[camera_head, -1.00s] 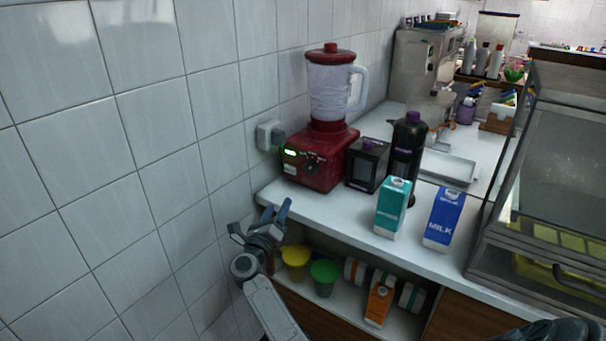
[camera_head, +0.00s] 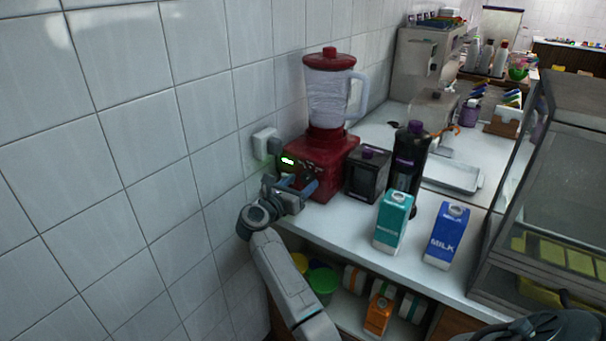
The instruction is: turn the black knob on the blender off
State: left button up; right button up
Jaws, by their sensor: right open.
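The red blender (camera_head: 328,158) stands at the left of the white counter against the tiled wall, with a clear jug and red lid on top. A lit green display (camera_head: 288,161) shows on its front.
A wall socket (camera_head: 266,144) is left of the blender. A black box (camera_head: 368,175), a dark bottle (camera_head: 408,165), a teal carton (camera_head: 393,222) and a blue milk carton (camera_head: 446,236) stand to its right. A shelf below holds a green cup (camera_head: 322,282) and an orange carton (camera_head: 378,314).

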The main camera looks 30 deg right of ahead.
jog(key=shift+w+d, duration=0.25)
jog(key=shift+d, duration=0.4)
jog(key=shift+c, duration=0.3)
jog(key=c, duration=0.9)
